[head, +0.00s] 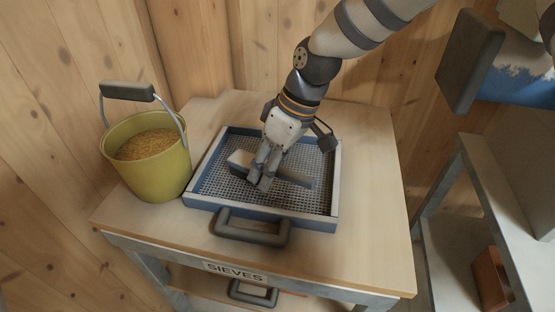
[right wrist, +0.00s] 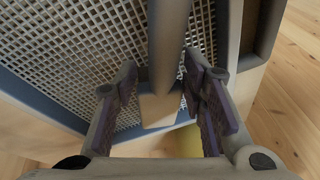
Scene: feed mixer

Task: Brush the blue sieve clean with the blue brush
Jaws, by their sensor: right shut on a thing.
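The blue sieve (head: 190,201) lies flat on the wooden table top, with a grey mesh, a blue frame and a dark handle (head: 252,229) at its front. It also shows in the right wrist view (right wrist: 60,107). My right gripper (head: 262,180) is over the middle of the mesh, pointing down. In the right wrist view the brush (right wrist: 167,45) runs up between the fingers. Its bristles are hidden, and I cannot tell whether they touch the mesh. My left gripper is not in view.
A yellow bucket (head: 150,178) of grain stands at the left of the table (head: 372,200), close to the sieve. The table's right side is clear. Another dark handle (head: 253,293) shows below the SIEVES label. A grey shelf unit (head: 450,200) stands at the right.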

